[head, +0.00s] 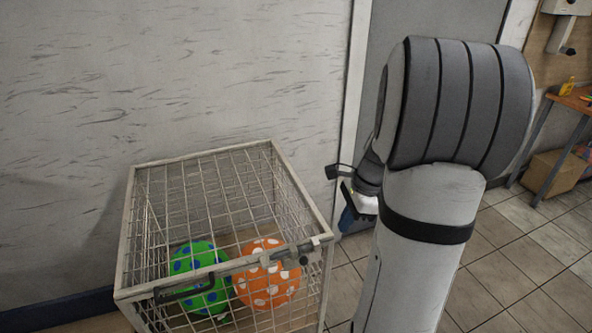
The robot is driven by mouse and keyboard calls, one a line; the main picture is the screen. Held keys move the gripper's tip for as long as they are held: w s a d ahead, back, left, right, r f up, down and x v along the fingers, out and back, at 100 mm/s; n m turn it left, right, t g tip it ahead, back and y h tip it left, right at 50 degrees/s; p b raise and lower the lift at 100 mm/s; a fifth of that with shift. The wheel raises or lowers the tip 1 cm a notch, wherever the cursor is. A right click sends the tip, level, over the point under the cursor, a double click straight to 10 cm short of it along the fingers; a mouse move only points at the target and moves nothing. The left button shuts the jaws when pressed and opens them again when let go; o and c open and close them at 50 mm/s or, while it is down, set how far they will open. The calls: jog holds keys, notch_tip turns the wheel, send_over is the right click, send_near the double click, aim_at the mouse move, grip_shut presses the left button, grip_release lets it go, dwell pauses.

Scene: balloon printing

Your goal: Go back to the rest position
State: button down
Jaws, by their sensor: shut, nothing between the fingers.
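My arm stands large in the right half of the head view. Behind its upper link, my gripper (347,217) shows only in part, pointing down beside the wire cage. It is shut and nothing shows in it. A green balloon with blue dots (196,262) and an orange balloon with white dots (262,285) lie inside the cage, apart from my gripper.
The wire cage (126,245) with a pale frame stands against the grey wall, just left of my arm. A grey door (388,22) is behind my arm. At right are an orange-topped table (574,100) and a cardboard box (552,173).

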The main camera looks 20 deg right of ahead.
jog(key=s+a+r+n+t+h, duration=0.1)
jog(key=s+a+r+n, duration=0.3)
jog(key=a+n, duration=0.4)
jog(key=s+a+r+n+t+h, duration=0.1)
jog(key=s+a+r+n, duration=0.4)
jog(key=n, duration=0.7)
jog(key=s+a+h, duration=0.1)
jog(key=s+a, duration=0.1)
jog(key=a, duration=0.2)
jog(key=shift+t, duration=0.3)
jog(key=shift+w, duration=0.1)
